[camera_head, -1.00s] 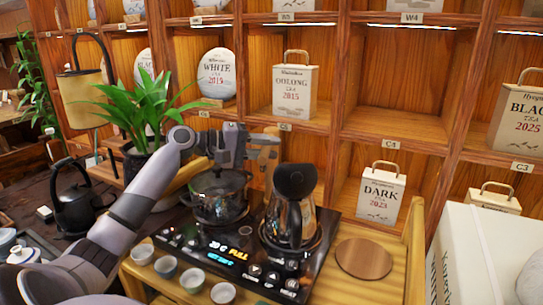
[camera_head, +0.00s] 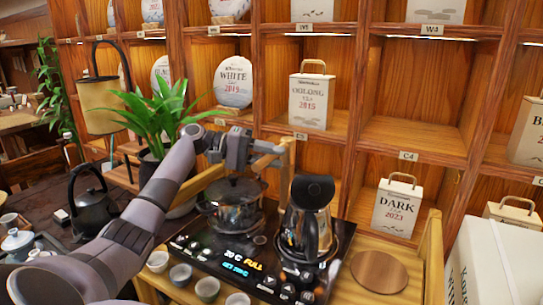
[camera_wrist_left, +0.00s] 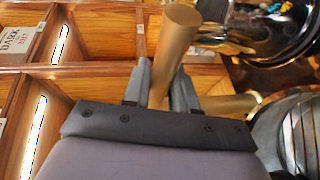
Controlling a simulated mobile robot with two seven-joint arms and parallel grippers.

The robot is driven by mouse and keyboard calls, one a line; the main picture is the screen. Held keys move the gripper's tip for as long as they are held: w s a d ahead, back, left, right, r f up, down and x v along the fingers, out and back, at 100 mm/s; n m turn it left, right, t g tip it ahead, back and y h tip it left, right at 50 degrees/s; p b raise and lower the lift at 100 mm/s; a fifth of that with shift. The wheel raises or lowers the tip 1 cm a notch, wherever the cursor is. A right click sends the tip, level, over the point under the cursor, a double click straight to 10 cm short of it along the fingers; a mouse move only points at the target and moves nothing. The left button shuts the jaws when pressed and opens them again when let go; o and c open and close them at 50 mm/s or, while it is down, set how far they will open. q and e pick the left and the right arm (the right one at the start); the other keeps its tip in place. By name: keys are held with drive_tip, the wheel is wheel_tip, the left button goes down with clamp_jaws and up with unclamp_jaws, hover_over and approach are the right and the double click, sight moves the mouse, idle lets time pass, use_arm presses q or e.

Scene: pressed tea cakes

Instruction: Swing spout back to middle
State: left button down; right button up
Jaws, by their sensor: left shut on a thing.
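The spout is a tan, gold-coloured bent tube (camera_head: 286,151) above and behind the hob unit (camera_head: 245,262), between the dark lidded pot (camera_head: 232,204) and the glass kettle with a black top (camera_head: 306,228). My left gripper (camera_head: 262,152) comes in from the left above the pot and is shut on the spout. In the left wrist view the spout's thick round tube (camera_wrist_left: 175,55) passes between the two grey fingers (camera_wrist_left: 158,85). A second stretch of tube (camera_wrist_left: 232,105) shows to the right. My right gripper is not in view.
A potted plant (camera_head: 160,112) stands left of the pot, close to my arm. A round wooden board (camera_head: 379,271) lies right of the kettle. Several small cups (camera_head: 207,288) line the hob's front edge. Wooden shelves with tea boxes (camera_head: 310,97) rise behind.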

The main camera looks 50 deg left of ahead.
use_arm(q)
drive_tip(key=c, duration=1)
unclamp_jaws()
drive_tip(key=b+v, duration=0.1)
drive_tip(key=v, duration=0.6)
drive_tip(key=shift+s, duration=0.1)
